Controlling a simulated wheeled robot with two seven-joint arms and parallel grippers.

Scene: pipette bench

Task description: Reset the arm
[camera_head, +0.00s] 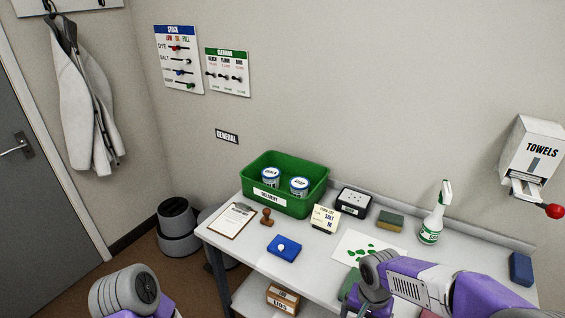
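My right arm (430,283) reaches in from the lower right over the front of the bench (322,268). Its dark gripper end (367,302) points down at the bottom edge of the picture, and its fingertips cannot be made out. I cannot tell whether it is open or holds anything. Of my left arm, only a grey rounded joint (125,290) and some purple show at the lower left. My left gripper is out of view.
A green delivery bin (290,205) holds two labelled tubs. A clipboard (232,220), stamp (267,216), blue pad (284,248), label card (325,219), black box (353,202), sponge (390,222), green-marked sheet (366,247), spray bottle (433,217) and blue block (521,269) occupy the bench.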

